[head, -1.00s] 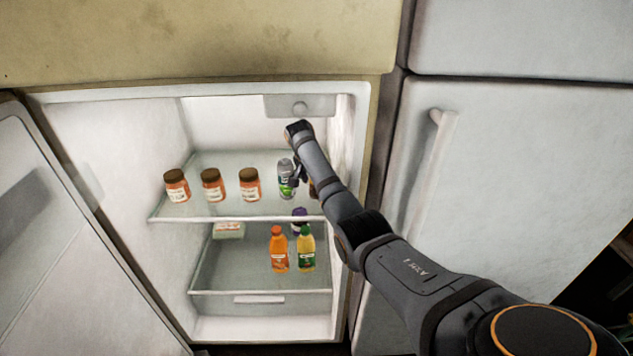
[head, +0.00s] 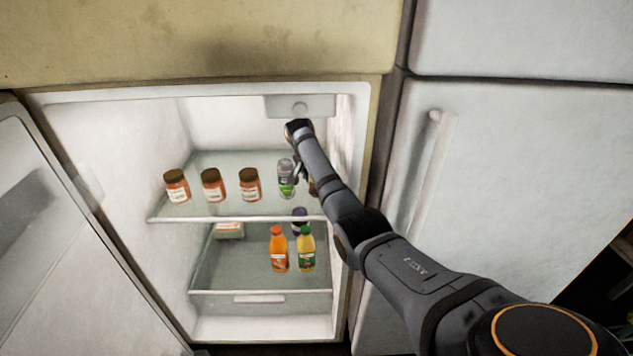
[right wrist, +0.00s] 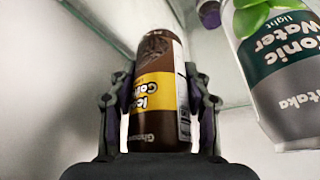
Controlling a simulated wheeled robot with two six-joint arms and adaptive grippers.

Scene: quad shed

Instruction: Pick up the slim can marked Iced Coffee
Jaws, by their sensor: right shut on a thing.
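The slim Iced Coffee can (right wrist: 153,115) is brown with a yellow label band, printed upside down in the right wrist view. My right gripper (right wrist: 160,100) is shut on it, one finger against each side. In the head view the right gripper (head: 302,174) is at the right end of the fridge's upper shelf, and my arm hides most of the can; only a brown sliver (head: 312,188) shows. I cannot tell whether the can touches the shelf. My left gripper is not in view.
A Tonic Water can (head: 286,182) stands just left of the gripper; it also shows in the right wrist view (right wrist: 285,90). Several brown-lidded jars (head: 212,186) stand farther left. Bottles (head: 279,250) stand on the lower shelf. The fridge's right wall (head: 345,140) is close.

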